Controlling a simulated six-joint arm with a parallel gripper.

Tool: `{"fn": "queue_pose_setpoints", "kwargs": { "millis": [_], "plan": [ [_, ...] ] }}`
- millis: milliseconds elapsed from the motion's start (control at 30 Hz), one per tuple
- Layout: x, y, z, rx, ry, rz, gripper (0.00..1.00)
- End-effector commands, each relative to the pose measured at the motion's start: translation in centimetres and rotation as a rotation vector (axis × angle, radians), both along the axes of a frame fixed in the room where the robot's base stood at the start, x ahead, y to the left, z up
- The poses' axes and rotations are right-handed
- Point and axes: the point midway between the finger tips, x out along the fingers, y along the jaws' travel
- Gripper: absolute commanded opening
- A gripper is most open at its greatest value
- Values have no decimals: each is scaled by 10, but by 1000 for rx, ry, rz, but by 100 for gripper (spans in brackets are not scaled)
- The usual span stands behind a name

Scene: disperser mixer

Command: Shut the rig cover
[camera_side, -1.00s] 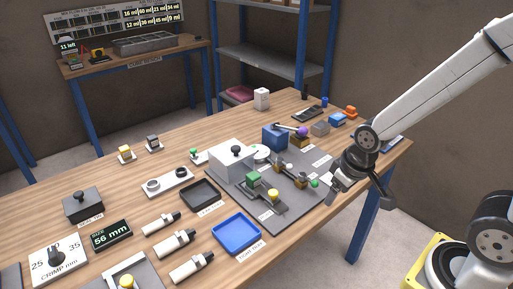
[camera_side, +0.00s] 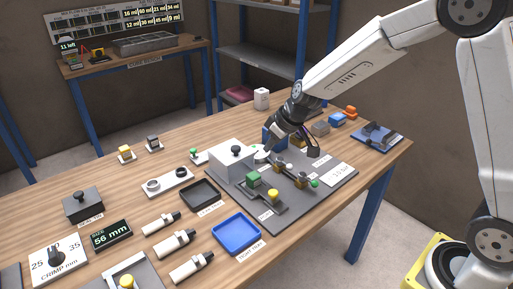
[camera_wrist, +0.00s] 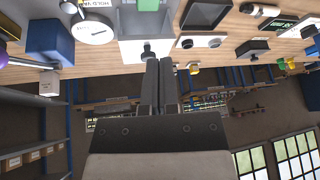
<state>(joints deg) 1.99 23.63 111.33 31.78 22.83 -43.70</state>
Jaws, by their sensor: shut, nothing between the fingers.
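The rig cover looks to be the white box-shaped hood (camera_side: 231,164) with a black knob (camera_side: 235,150) on top. It sits at the back left of the grey rig plate (camera_side: 300,208). In the wrist view the hood (camera_wrist: 133,50) and its knob (camera_wrist: 148,48) lie just beyond my fingertips. My gripper (camera_side: 268,152) is above the plate, to the right of the hood, and appears apart from it. In the wrist view my gripper (camera_wrist: 160,62) has its fingers together with nothing between them. I cannot tell how the hood is joined to the rig.
A green block (camera_side: 253,176) and a yellow knob (camera_side: 273,194) stand on the plate in front of the hood. A round white dial (camera_wrist: 92,32) is beside the hood. A blue tray (camera_side: 236,233) and black tray (camera_side: 200,195) lie in front.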

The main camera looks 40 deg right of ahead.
Motion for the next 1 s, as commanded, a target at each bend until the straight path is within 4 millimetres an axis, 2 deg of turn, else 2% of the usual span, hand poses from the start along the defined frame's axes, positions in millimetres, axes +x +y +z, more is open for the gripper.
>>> {"fn": "queue_pose_setpoints", "kwargs": {
  "millis": [33,200,300,433,600,1000],
  "plan": [
    [17,0,0,7,-23,17,0],
    [69,3,4,22,-118,89,0],
    [95,4,6,26,-175,127,0],
    [119,4,8,28,-231,160,0],
    [133,4,10,24,-269,184,0],
    [137,6,6,25,-271,187,0]
  ]
}}
